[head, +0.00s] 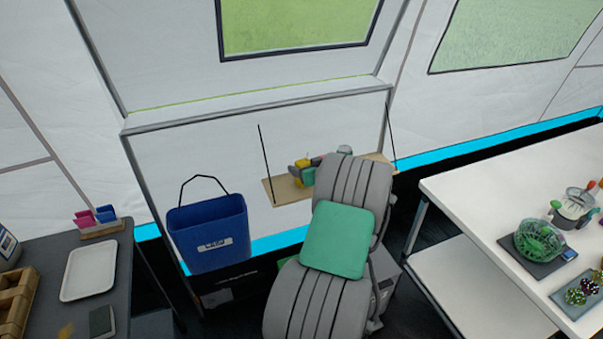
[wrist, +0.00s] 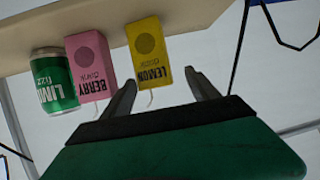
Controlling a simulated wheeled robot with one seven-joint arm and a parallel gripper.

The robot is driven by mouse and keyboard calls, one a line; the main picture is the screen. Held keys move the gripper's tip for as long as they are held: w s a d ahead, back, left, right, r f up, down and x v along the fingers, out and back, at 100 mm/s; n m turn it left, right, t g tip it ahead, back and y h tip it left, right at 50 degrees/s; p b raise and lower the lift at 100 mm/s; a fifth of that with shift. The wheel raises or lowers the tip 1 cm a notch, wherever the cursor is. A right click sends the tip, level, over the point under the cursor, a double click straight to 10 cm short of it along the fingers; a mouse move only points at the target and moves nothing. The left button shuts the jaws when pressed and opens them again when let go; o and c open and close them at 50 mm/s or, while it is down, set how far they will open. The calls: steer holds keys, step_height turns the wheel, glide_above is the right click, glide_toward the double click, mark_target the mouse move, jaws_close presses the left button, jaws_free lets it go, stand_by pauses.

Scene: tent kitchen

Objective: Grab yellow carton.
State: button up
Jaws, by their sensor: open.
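The yellow carton (wrist: 148,48), marked LEMON, stands on the wooden shelf (wrist: 215,22) and appears upside down in the wrist view. My gripper (wrist: 160,78) is open, with one finger on each side of the carton's near end; contact is not clear. A pink carton (wrist: 90,62), marked BERRY, stands close on the left, near my left finger. A green can (wrist: 55,85) is beyond it. In the head view, my arm hides much of the shelf (head: 283,191), and the items on it are too small to tell apart.
The shelf hangs on thin dark cords by the tent wall. A blue bin (head: 208,235) is left of my arm. A dark table with a white tray (head: 90,271) is at the left, and a white table (head: 480,205) is at the right. Space right of the yellow carton is free.

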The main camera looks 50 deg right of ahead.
steer(key=p+x, duration=0.1)
steer(key=x, duration=0.4)
steer(key=shift+w+d+f, duration=0.15)
steer(key=shift+d, duration=0.05)
steer(key=c, duration=1.4)
